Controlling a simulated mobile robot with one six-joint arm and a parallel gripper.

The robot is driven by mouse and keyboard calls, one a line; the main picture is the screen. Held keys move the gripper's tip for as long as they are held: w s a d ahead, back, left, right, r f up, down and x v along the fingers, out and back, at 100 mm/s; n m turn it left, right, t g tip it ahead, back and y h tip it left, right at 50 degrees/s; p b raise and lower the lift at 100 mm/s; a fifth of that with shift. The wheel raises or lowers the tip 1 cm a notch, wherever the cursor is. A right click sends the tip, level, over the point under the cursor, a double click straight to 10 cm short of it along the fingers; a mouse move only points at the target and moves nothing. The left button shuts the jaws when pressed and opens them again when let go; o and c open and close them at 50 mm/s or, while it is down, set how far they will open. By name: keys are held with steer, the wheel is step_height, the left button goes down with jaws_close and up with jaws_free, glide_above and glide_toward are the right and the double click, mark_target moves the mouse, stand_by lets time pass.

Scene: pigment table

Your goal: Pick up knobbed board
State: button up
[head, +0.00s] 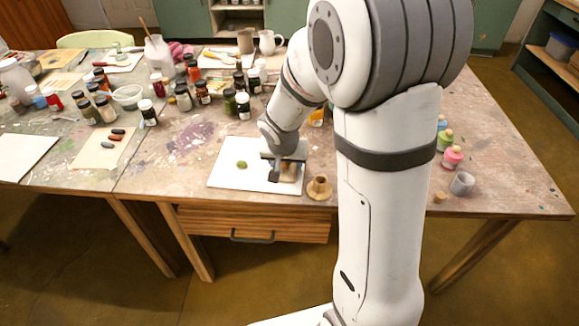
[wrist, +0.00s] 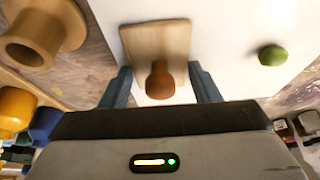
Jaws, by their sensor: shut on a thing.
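The knobbed board (wrist: 172,40) is a pale wooden rectangle with a rounded brown knob (wrist: 160,80). In the wrist view it sits between my two fingers, which close on its side edges with the knob between them. In the head view my gripper (head: 284,167) points down over the right part of a white sheet (head: 228,178), and the board (head: 291,172) is partly hidden by it. I cannot tell whether the board touches the sheet.
A green lump (head: 242,165) lies on the sheet left of my gripper. A flanged wooden holder (head: 319,188) stands close on the right. Paint jars (head: 203,92) crowd behind. A grey cup (head: 462,183) and pink bottle (head: 452,157) are farther right. The table's front edge is near.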

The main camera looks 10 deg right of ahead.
steer(key=c, duration=0.4)
step_height(320, 180, up, 18)
steer(key=p, duration=0.3)
steer(key=shift+c, duration=0.2)
